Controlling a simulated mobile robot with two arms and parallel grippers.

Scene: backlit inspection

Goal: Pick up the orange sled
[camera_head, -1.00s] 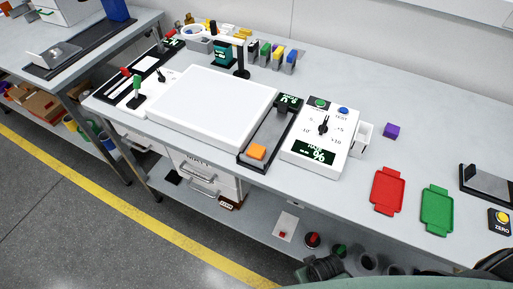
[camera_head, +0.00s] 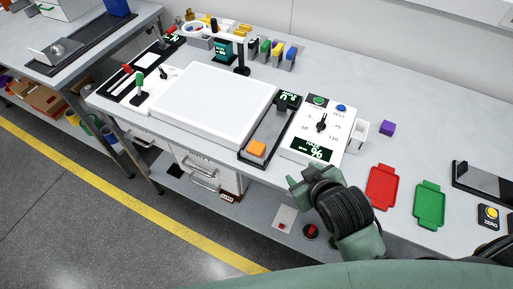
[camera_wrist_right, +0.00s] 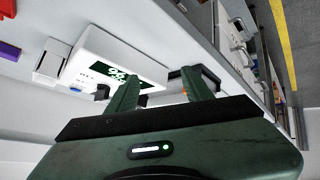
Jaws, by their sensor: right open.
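The orange sled (camera_head: 257,148) is a small block at the near end of a dark track (camera_head: 270,130) on the bench, to the right of the white light panel. My right gripper (camera_head: 299,177) is in front of the bench edge, to the right of and nearer than the sled, apart from it. In the right wrist view its two green fingers (camera_wrist_right: 160,84) are spread with nothing between them. My left gripper is not in view.
A white dial box (camera_head: 320,130) stands right of the track, with a small white bin (camera_head: 357,136) beside it. A red tray (camera_head: 382,187) and a green tray (camera_head: 430,204) lie farther right. The large white panel (camera_head: 215,103) is left of the track.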

